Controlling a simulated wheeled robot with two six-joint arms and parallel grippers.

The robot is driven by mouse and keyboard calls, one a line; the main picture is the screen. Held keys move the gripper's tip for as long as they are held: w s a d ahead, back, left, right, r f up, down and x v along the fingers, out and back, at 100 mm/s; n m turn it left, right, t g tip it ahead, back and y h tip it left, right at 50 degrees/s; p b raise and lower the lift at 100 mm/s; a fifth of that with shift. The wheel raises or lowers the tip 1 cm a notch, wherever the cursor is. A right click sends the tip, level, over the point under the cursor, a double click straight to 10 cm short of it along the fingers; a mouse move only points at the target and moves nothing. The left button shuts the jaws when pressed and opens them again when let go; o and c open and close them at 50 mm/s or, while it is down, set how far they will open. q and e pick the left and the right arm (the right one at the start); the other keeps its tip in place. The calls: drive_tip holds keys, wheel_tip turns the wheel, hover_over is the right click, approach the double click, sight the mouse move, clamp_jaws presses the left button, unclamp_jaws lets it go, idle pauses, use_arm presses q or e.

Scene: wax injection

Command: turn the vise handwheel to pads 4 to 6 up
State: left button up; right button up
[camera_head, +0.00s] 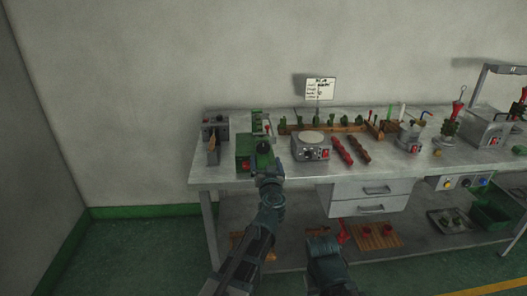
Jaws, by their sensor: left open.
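A green machine block (244,150), which looks like the vise, sits near the front left of the grey workbench (230,181). Its handwheel cannot be made out, as my gripper covers the right part of the block. My left gripper (264,160) is open, at the block's right front side. Whether it touches the block cannot be told. A dark part of my right arm (325,265) shows at the bottom middle, and its gripper jaws are not seen.
A grey device with a round plate (311,146) stands right of my left gripper. Dark red bars (341,151) lie beside it. A small grey and wooden device (213,134) stands at the left end. Drawers (371,190) hang below the bench top.

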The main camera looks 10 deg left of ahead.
sight(263, 149)
use_arm(q)
drive_tip(key=x, duration=0.7)
drive_tip(key=shift+w+a, duration=0.1)
drive_tip(key=shift+w, duration=0.15)
drive_tip(key=c, duration=1.4)
